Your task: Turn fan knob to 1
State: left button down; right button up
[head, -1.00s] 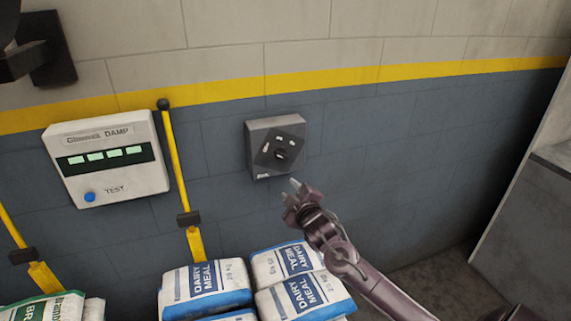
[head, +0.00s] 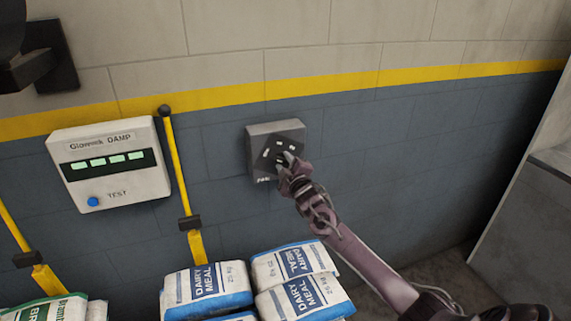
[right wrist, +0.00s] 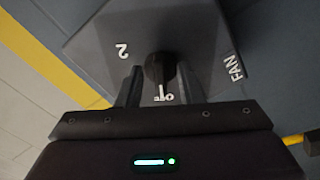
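The fan box (head: 260,142) is a grey switch box on the blue wall, with a dark face. In the right wrist view its face (right wrist: 205,40) shows the labels "2", "FAN" and "OFF"; I cannot make out a "1" there. The dark knob (right wrist: 159,66) sits in the middle of the face and points toward the "OFF" mark. My right gripper (head: 287,162) is at the box, hiding part of the knob in the head view. In the right wrist view its two fingers (right wrist: 160,86) stand on either side of the knob, with gaps showing. My left gripper is out of view.
A white panel (head: 110,165) with a blue TEST button hangs to the left. A yellow lever (head: 178,165) stands between it and the fan box. Dairy meal sacks (head: 290,280) are stacked below. The wall right of the box is clear.

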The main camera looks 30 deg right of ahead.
jog(key=shift+c, duration=0.4)
grip_shut()
jog(key=shift+f+m, duration=0.1)
jog(key=shift+m, duration=0.3)
jog(key=m, duration=1.1)
jog(key=shift+a+f, duration=0.1)
jog(key=shift+a, duration=0.1)
jog(key=shift+o, duration=0.4)
grip_release()
